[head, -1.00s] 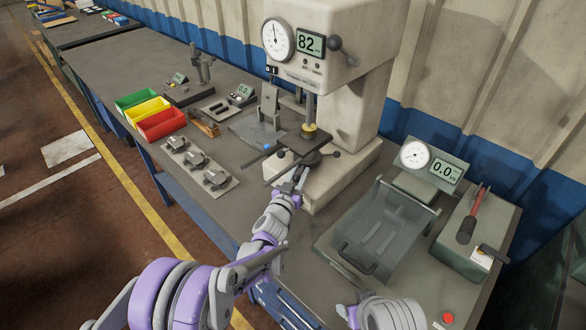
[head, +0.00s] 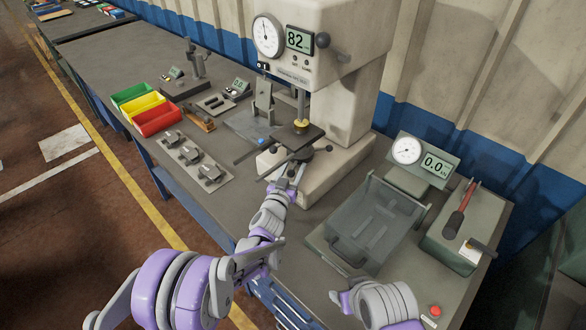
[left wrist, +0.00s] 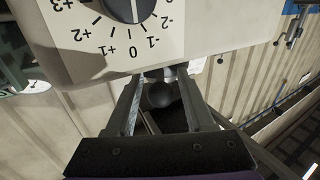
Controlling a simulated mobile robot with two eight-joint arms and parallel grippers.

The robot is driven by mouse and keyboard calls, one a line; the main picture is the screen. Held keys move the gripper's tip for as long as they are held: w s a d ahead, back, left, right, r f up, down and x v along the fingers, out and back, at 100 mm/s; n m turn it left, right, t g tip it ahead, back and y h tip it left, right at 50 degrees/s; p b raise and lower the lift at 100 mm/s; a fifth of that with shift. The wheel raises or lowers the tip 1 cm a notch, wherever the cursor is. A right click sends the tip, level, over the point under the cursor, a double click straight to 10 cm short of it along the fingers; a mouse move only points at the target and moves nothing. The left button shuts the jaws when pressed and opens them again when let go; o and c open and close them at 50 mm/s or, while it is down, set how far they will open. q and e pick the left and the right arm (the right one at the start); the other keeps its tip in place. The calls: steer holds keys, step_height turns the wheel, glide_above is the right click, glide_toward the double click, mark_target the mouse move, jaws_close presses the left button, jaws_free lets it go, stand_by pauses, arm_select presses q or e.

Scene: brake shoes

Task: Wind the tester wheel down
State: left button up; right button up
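The tester (head: 352,100) is a tall cream machine with a round dial and a display reading 82. Its wheel (head: 303,155) sits low under the tester's small table, with dark spokes ending in ball knobs. My left gripper (head: 287,177) is at the near side of the wheel. In the left wrist view, a black ball knob (left wrist: 160,95) shows between the fingers of my left gripper (left wrist: 162,80). Gaps show on both sides of the ball, so the fingers look open around it. My right gripper (head: 343,297) is low in the head view, away from the wheel; its fingers are unclear.
A grey tray-like fixture (head: 375,222) and a gauge reading 0.0 (head: 423,160) stand to the right. A box with a red-handled lever (head: 460,210) is further right. Brake shoes (head: 190,154) lie on a plate to the left, near coloured bins (head: 155,122).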

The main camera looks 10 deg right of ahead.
arm_select(q)
steer(key=shift+s+a, duration=0.1)
steer(key=b+v, duration=0.1)
steer(key=v, duration=0.9)
steer(key=shift+s, duration=0.3)
steer(key=shift+a, duration=0.1)
